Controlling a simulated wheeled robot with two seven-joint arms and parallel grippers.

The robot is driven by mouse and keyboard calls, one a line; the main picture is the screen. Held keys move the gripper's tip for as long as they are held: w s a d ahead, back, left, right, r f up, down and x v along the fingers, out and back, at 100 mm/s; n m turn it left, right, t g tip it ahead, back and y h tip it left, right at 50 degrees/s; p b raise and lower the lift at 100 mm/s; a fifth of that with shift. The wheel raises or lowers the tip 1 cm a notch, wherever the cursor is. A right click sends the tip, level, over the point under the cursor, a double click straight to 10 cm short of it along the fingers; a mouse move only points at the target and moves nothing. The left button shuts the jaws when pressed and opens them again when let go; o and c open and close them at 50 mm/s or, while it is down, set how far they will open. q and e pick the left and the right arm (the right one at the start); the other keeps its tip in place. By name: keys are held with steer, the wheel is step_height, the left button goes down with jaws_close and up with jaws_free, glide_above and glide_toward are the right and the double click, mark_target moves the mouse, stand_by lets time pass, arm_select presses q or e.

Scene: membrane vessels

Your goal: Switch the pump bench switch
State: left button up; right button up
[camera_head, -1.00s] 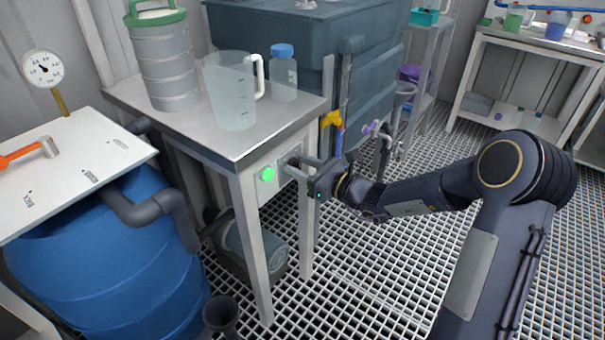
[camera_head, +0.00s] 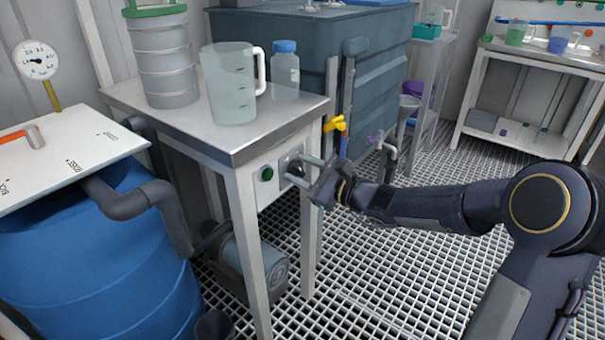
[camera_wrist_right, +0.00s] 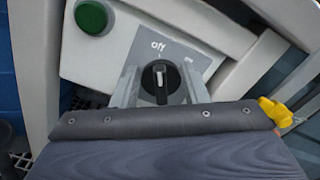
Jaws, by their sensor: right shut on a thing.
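The pump bench switch is a black rotary knob (camera_wrist_right: 161,82) with a white pointer mark, set in a grey plate (camera_wrist_right: 194,52) on the front of the bench. Its pointer faces a label that seems to read "Off"; a second label to the right is partly hidden. My right gripper (camera_head: 299,167) is at the plate, its two fingers on either side of the knob and shut on it. A round green lamp (camera_head: 267,173) beside the plate is dark; it also shows in the right wrist view (camera_wrist_right: 94,17). My left gripper is out of view.
The metal-topped bench (camera_head: 150,110) carries a clear jug (camera_head: 230,90), a blue-capped bottle (camera_head: 285,72) and a stacked steel vessel (camera_head: 165,60). A yellow-handled valve (camera_head: 336,124) is close behind my right gripper. A blue barrel (camera_head: 90,260) stands left; grating floor lies open to the right.

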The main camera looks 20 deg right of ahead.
steer(key=shift+f, duration=0.1)
steer(key=o, duration=1)
steer(key=shift+c, duration=0.2)
steer(key=p+v, duration=0.2)
steer(key=v, duration=0.6)
